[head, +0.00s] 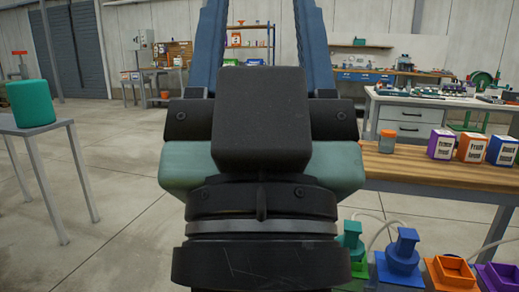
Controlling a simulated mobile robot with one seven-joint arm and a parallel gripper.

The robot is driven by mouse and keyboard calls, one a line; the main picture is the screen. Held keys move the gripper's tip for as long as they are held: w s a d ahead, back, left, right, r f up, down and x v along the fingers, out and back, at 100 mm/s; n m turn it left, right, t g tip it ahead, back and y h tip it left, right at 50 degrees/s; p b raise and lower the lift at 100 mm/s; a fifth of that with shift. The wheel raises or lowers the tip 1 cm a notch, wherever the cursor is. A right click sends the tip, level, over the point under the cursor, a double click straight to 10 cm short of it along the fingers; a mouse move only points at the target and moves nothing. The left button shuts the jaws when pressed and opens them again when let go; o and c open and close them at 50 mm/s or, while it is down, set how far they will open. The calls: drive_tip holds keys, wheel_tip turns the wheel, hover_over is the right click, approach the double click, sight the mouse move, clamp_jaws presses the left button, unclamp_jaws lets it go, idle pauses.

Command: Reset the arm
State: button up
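My gripper (261,30) fills the middle of the head view, pointing away from me and up. Its two blue-grey fingers stand wide apart, with the far wall and a shelf showing between them. The fingertips run out of the top of the picture. Nothing shows between the visible parts of the fingers. A black box-shaped part of my arm's end covers the centre, above a teal body and a dark round wrist.
A wooden bench (425,170) at right bears an orange-lidded jar (387,141) and purple, orange and blue boxes (472,149). Coloured fittings (402,255) stand low at right, close to my wrist. A teal canister (31,103) stands on a grey table at left. Floor between is clear.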

wheel_tip(320, 180, up, 38)
drive_tip(key=p, duration=3.7)
drive_tip(key=shift+p, duration=0.4)
drive_tip(key=shift+o, duration=0.2)
drive_tip(key=shift+s+a+r, duration=0.1)
